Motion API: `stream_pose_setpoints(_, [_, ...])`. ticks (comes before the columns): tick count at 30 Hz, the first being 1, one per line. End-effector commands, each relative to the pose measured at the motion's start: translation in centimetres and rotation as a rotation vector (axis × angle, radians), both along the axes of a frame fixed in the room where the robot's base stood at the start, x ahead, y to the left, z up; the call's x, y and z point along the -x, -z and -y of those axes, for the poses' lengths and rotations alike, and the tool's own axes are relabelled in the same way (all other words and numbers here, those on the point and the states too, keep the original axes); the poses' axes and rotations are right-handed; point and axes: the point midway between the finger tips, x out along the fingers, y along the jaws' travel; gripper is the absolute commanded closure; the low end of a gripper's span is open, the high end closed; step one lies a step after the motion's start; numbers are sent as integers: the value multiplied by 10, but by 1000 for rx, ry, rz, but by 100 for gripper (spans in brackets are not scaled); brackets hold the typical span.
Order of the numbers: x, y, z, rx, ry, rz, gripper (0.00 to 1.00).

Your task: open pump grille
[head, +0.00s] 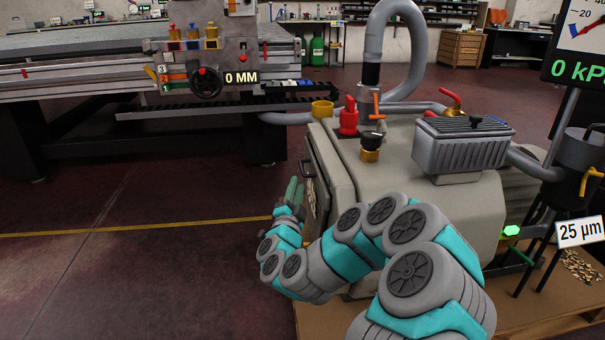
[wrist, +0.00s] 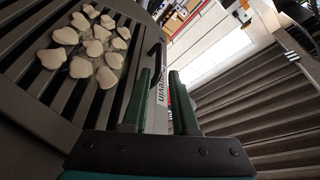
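The pump (head: 400,165) is a beige housing on a wooden base at the right of the head view. Its grille (head: 340,186) is on the left side, seen nearly edge-on; I cannot tell whether it is ajar. In the wrist view the slatted grille (wrist: 28,88) fills the left, with several pale chips (wrist: 92,48) on its slats. A dark handle (wrist: 153,58) shows near its edge, just beyond my fingers. My gripper (wrist: 160,88) is open, its green fingers apart with nothing clearly held. In the head view my gripper (head: 293,192) is just left of the grille.
A hose (head: 372,40), a red valve (head: 348,116) and a finned motor box (head: 460,145) sit on the pump. A machine table (head: 130,95) stands at back left. A filter pot (head: 580,150) stands at right. The floor left of the pump is clear.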

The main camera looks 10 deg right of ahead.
Motion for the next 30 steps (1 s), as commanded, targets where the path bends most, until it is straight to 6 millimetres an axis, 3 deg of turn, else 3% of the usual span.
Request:
stream_pose_setpoints(7, [-10, -2, 7, -2, 16, 11, 73])
stream_pose_setpoints(21, [-61, -14, 24, 0, 18, 11, 73])
stream_pose_setpoints(30, [-71, -15, 27, -1, 14, 8, 73])
